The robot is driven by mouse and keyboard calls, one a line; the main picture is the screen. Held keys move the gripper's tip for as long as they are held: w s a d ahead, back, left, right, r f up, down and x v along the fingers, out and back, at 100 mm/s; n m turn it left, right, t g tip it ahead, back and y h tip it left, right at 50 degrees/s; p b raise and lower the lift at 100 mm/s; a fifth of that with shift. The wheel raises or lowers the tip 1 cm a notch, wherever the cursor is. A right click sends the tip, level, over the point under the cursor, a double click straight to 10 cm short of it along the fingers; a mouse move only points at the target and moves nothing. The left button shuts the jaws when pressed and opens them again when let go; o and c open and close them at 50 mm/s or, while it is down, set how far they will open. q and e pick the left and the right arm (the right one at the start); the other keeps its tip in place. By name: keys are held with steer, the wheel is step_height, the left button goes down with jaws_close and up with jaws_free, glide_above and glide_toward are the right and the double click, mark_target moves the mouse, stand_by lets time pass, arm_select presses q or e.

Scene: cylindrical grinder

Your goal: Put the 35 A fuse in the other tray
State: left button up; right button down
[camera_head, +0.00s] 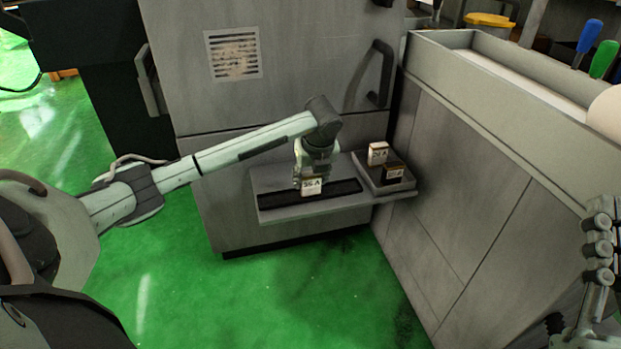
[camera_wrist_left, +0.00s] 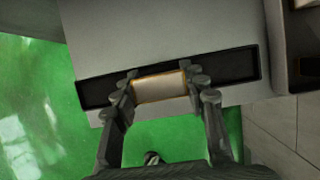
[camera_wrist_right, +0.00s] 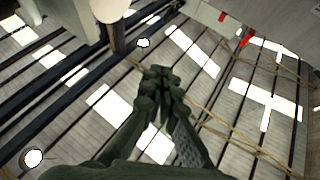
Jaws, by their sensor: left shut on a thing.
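The 35 A fuse (camera_head: 312,187) is a small white block with brown edges and a "35 A" label. My left gripper (camera_head: 312,180) is shut on it from above, and the fingers hold its two ends in the left wrist view (camera_wrist_left: 160,86). The fuse is at the long dark slot tray (camera_head: 335,192) on the grey shelf; I cannot tell whether it touches the slot. The other tray (camera_head: 409,189), a small square grey one, is to the right of the shelf. My right gripper (camera_wrist_right: 165,82) points upward with its fingers close together.
The square tray holds a white fuse (camera_head: 378,153) and a dark fuse (camera_head: 393,172). A grey cabinet wall (camera_head: 470,170) rises close on the right. The cabinet door with its handle (camera_head: 378,75) stands behind the shelf. Green floor lies open in front.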

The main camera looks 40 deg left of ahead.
steer(key=shift+f, duration=0.1)
arm_select(q)
steer(key=o, duration=1.2)
steer(key=shift+r, duration=0.3)
steer(key=p+v, duration=0.1)
steer(key=v, duration=1)
steer(key=shift+d+r+p, duration=0.15)
steer(key=shift+p, duration=0.2)
arm_select(e)
steer(key=f+g, duration=0.1)
steer(key=w+f+g, duration=0.1)
steer(key=f, duration=0.1)
steer(key=f+g+h, duration=0.1)
steer(key=shift+w+f, duration=0.25)
steer(key=shift+f, duration=0.1)
arm_select(q)
steer(key=shift+s, duration=0.2)
